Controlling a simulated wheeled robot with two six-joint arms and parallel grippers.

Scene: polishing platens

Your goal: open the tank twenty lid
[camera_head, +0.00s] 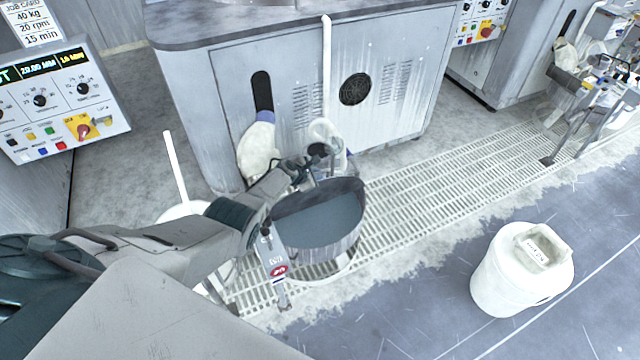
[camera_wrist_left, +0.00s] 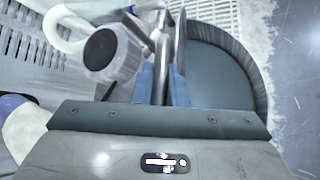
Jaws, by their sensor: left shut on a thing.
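A round tank (camera_head: 318,220) with a dark streaked rim stands on the floor grating, with a flat blue-grey surface inside. It also shows in the left wrist view (camera_wrist_left: 262,62). I cannot read a number on it. My left gripper (camera_head: 318,160) is at the tank's far edge. In the left wrist view its blue-grey fingers (camera_wrist_left: 160,85) are shut on a thin metal bar (camera_wrist_left: 162,62). A thin grey plate (camera_wrist_left: 181,42) stands nearly edge-on beside the bar; it may be the lid, raised. The gripper hides part of the bar. My right gripper is not in view.
A grey machine cabinet (camera_head: 300,85) with a white pipe (camera_head: 326,70) stands behind the tank. A signed post (camera_head: 272,258) is at the tank's near left. A white lidded bucket (camera_head: 500,285) stands at right.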

